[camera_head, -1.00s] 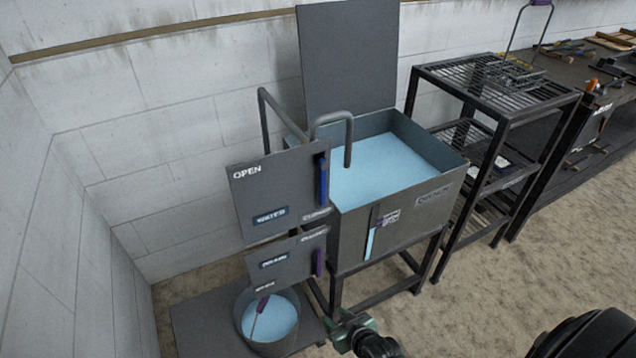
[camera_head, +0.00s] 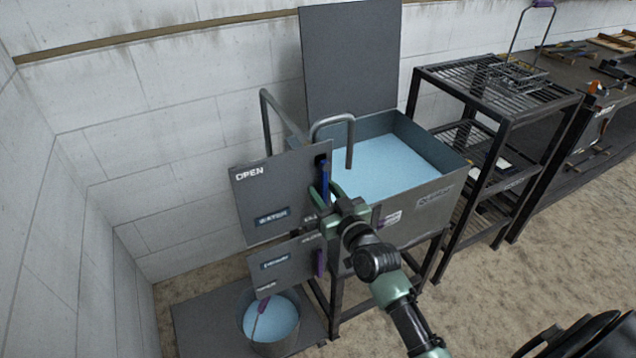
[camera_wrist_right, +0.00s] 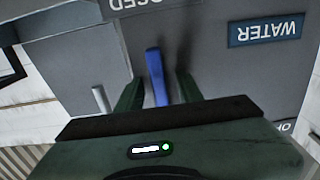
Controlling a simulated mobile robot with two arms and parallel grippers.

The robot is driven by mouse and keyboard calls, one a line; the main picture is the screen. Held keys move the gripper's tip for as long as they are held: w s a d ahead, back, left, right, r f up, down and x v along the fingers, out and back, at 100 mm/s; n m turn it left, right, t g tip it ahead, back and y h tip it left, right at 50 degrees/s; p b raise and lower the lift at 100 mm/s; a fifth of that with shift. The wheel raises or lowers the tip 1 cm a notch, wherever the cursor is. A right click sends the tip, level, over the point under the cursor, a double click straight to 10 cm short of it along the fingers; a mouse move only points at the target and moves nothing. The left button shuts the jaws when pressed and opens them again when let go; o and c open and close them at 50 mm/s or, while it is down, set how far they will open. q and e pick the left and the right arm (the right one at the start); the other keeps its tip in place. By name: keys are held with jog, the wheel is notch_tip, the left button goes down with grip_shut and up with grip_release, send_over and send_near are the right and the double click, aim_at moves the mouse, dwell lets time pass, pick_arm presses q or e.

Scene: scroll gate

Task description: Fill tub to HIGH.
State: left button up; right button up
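The tub (camera_head: 425,204) is a grey metal tank on a stand, with light blue water (camera_head: 385,165) in it under a bent spout. The WATER panel (camera_head: 262,195) has OPEN at upper left and CLOSED at lower right. Its blue lever (camera_head: 324,180) hangs down at the right edge, its end towards CLOSED. My right gripper (camera_head: 327,191) is at this lever. In the wrist view the blue lever (camera_wrist_right: 157,76) stands between the open green fingers (camera_wrist_right: 158,90), with gaps showing on both sides. My right gripper and arm hide the tub's level gauge. My left gripper is not in view.
Below the WATER panel is a second panel (camera_head: 285,265) with a purple lever (camera_head: 321,263). A bucket (camera_head: 270,345) of blue water stands under it. A black wire shelf (camera_head: 490,85) stands right of the tub.

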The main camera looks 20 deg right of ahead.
jog(key=shift+w, duration=1.05)
grip_shut()
dwell(0.7)
